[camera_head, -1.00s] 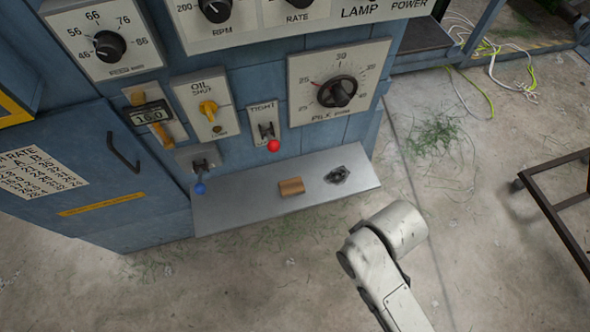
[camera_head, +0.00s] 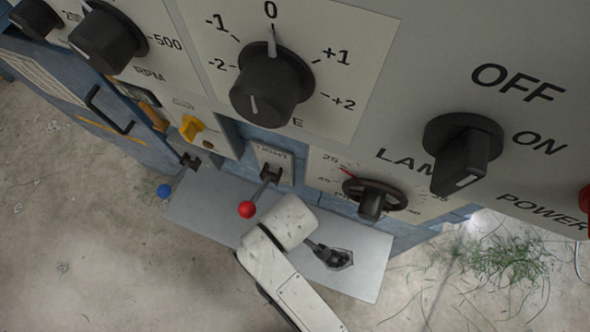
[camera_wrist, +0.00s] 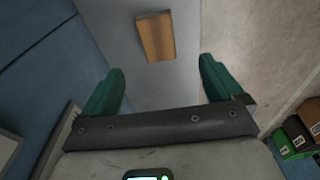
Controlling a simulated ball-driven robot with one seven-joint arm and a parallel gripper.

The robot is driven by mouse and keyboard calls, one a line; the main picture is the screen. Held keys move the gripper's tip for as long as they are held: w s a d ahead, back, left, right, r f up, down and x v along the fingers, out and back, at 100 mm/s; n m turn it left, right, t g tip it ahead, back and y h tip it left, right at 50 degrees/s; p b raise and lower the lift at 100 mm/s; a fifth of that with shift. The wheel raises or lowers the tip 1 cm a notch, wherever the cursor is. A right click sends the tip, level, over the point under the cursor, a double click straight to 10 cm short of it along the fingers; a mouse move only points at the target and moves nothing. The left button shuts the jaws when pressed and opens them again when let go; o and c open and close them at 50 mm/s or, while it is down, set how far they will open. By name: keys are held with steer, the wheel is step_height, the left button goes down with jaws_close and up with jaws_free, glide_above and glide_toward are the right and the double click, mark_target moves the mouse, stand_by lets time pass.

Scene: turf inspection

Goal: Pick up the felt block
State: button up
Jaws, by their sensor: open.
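The felt block (camera_wrist: 155,37), a tan-brown rectangular piece, lies on the grey metal shelf (camera_wrist: 112,25) in the wrist view. My gripper (camera_wrist: 162,65) is open, with its two green fingers apart and nothing between them. The block sits beyond the fingertips, roughly centred between them and apart from both. The shelf (camera_head: 205,205) shows on both sides of my arm.
A red-knobbed lever (camera_head: 247,209) and blue-knobbed lever (camera_head: 164,190) stick out over the shelf. Large dials (camera_head: 270,85) and a lamp switch (camera_head: 462,155) rise above.

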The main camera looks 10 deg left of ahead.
steer(key=f, duration=0.3)
steer(key=f+b, duration=0.1)
steer(key=f, duration=0.3)
steer(key=a+f, duration=0.1)
steer(key=f, duration=0.2)
steer(key=shift+w+a+f, duration=0.1)
steer(key=shift+w+f, duration=0.2)
steer(key=shift+f, duration=0.1)
steer(key=shift+c, duration=0.3)
steer(key=c, duration=1.1)
